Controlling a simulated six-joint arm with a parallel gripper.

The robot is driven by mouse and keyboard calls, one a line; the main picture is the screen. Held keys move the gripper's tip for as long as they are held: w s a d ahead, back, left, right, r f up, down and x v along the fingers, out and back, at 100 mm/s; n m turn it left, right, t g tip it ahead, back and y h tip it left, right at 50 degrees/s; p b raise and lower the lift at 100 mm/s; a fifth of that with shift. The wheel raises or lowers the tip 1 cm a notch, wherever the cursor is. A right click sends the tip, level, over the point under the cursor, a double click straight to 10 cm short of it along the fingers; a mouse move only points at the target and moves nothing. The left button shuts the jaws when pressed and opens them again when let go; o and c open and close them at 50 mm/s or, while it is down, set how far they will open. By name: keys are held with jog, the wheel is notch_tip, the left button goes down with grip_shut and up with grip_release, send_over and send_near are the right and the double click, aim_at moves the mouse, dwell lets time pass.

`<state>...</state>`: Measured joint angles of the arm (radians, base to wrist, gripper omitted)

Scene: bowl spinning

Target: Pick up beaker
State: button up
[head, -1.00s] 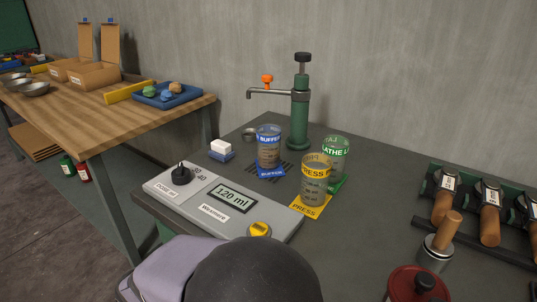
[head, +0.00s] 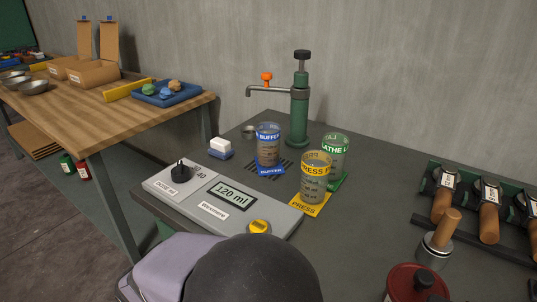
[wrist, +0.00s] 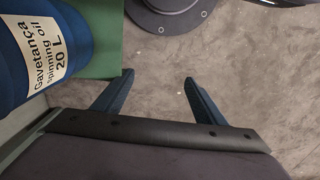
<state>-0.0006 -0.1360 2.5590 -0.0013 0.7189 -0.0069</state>
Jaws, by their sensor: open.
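Three clear beakers stand upright on the dark bench in the head view. The blue-banded BUFFER beaker (head: 269,150) stands on a blue mat (head: 271,171) in front of the tap. The yellow-banded PRESS beaker (head: 314,180) stands on a yellow mat (head: 308,208). The green-banded LATHE beaker (head: 336,152) stands behind it to the right on a green mat (head: 339,183). My gripper (wrist: 158,76) shows only in the wrist view, with its two blue fingers apart and nothing between them. It is over the floor, and no beaker is in that view.
A green pump tap (head: 299,110) rises behind the beakers. A dosing box (head: 222,203) reading 120 ml sits at the bench's front left. Wooden-handled tools (head: 489,210) and a red-lidded can (head: 418,284) are to the right. A blue oil drum (wrist: 35,45) fills the wrist view's upper left.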

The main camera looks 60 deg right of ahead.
jog(key=w+r+n+h+p, duration=0.2)
jog(key=w+r+n+p, duration=0.3)
jog(key=r+n+p, duration=0.55)
notch_tip(320, 180, up, 30)
jog(key=n+g+h+p, duration=0.3)
jog(key=n+h+p, duration=0.3)
jog(key=h+p, duration=0.75)
send_over(259, 138)
jog(key=a+b, duration=0.3)
jog(key=a, duration=0.2)
jog(key=h, duration=0.2)
jog(key=f, duration=0.5)
jog(key=d+f+b, duration=0.1)
jog(key=f, duration=0.1)
jog(key=shift+w+f, duration=0.15)
jog(key=shift+f, duration=0.25)
jog(key=shift+d, duration=0.4)
jog(key=shift+d, duration=0.1)
